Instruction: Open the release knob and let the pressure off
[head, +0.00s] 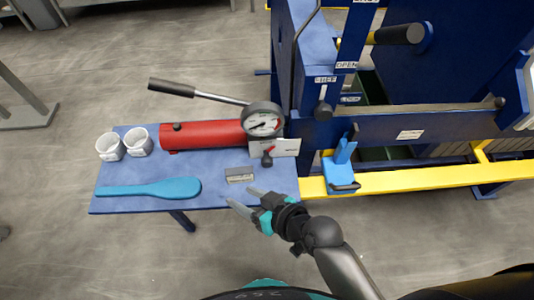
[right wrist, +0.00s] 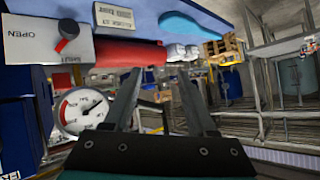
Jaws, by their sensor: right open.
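The release knob (head: 267,158), red and black, sits at a white label plate (head: 287,147) on the blue bench, just below the round pressure gauge (head: 263,119). In the right wrist view the knob (right wrist: 68,29) is at upper left, between plate markings reading OPEN and SHUT. The gauge (right wrist: 83,109) shows below it; its exact reading is too small to tell. The red pump cylinder (head: 205,134) lies left of the gauge. My right gripper (head: 241,197) is open and empty over the bench's front edge, below and left of the knob, apart from it. My left gripper is not in view.
The pump lever (head: 200,92) extends left above the cylinder. A small grey plate (head: 240,175) lies near my gripper. The blue press frame and yellow rail (head: 430,180) stand right.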

